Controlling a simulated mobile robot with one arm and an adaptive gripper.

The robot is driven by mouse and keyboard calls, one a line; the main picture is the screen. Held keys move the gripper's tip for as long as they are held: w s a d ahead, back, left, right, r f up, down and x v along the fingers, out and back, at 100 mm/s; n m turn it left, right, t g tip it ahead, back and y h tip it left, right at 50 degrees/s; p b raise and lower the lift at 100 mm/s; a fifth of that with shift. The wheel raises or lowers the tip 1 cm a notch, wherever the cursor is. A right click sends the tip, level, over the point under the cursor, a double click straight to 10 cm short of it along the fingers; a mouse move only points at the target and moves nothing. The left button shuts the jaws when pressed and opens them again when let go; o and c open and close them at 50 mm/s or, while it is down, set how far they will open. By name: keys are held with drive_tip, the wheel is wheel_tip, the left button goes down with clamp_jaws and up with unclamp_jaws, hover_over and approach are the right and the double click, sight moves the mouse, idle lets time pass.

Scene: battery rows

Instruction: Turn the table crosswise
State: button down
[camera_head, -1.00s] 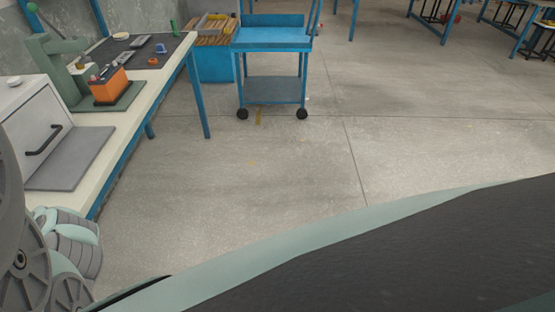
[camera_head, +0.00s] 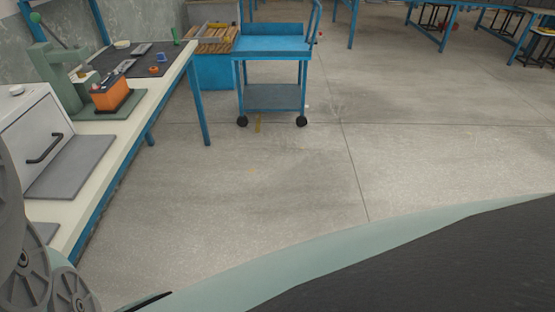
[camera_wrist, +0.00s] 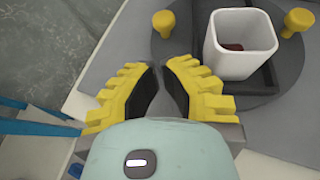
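My gripper (camera_wrist: 158,72) is in front of the left knob, to the left of the cup. Its yellow fingers with black pads are apart and nothing shows between them. I cannot make out the turntable in the head view.
A workbench (camera_head: 95,178) runs along the left, carrying a white cabinet (camera_head: 32,125), a green press (camera_head: 62,75) and an orange battery (camera_head: 112,95). A blue cart (camera_head: 270,45) stands beyond it. The floor in the middle is clear.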

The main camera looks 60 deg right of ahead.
drive_tip(key=shift+a+r+x, duration=0.1)
drive_tip(key=shift+r+x, duration=0.1)
drive_tip(key=shift+x, duration=0.65)
drive_tip(key=shift+a+r+x, duration=0.1)
drive_tip(key=shift+r+x, duration=0.05)
drive_tip(key=shift+x, duration=0.75)
drive_tip(key=shift+a+r+x, duration=0.1)
drive_tip(key=shift+r+x, duration=0.1)
drive_tip(key=shift+x, duration=0.65)
drive_tip(key=shift+w, duration=0.1)
drive_tip(key=shift+p, duration=0.35)
drive_tip(key=shift+w+a+r+m+t+h+p, duration=0.15)
drive_tip(key=shift+a+m+t+h+p, duration=0.35)
drive_tip(key=shift+m+p, duration=0.4)
drive_tip(key=shift+w+a+m+t+h+p, duration=0.4)
drive_tip(key=shift+m+t+h+p, duration=0.15)
drive_tip(key=shift+t, duration=0.25)
